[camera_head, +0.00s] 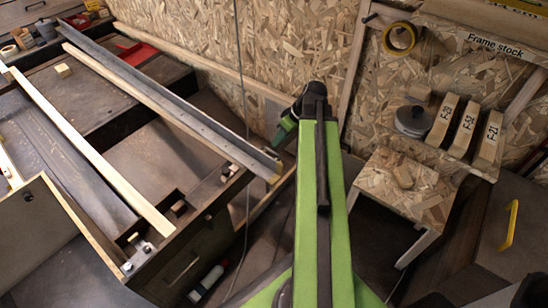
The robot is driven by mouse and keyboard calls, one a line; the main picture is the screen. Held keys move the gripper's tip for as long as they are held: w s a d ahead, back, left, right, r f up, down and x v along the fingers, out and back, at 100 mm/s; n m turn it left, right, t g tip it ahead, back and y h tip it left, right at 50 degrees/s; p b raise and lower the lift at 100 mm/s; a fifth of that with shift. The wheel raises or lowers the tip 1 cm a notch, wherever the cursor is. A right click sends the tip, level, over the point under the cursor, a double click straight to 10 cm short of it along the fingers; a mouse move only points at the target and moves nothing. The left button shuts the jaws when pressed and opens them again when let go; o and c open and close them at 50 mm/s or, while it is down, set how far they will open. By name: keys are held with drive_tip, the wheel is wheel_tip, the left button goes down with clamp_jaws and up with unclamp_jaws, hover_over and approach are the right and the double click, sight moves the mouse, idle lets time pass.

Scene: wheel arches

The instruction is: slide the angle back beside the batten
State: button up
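The long grey metal angle (165,90) lies diagonally across the dark bench, from the far left to the near right. Its near end (268,168) sticks out past the bench's right edge. A pale strip runs along the angle's left side; I cannot tell whether it is separate wood. A pale wooden batten (90,150) lies on the bench to the left, apart from the angle and roughly parallel. My gripper (284,133) is at the far end of my green arm, just beyond and right of the angle's near end. My arm partly hides it, and contact and its fingers are unclear.
A small wood block (63,71) sits between batten and angle. A red tray (137,53) lies behind the angle. A chipboard stool (405,195) and a shelf with labelled blocks (465,130) stand right of my arm. A chipboard wall (290,45) closes the back.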

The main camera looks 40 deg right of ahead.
drive_tip(key=b+x, duration=0.4)
drive_tip(key=x, duration=0.2)
drive_tip(key=shift+f, duration=0.15)
clamp_jaws()
idle(1.2)
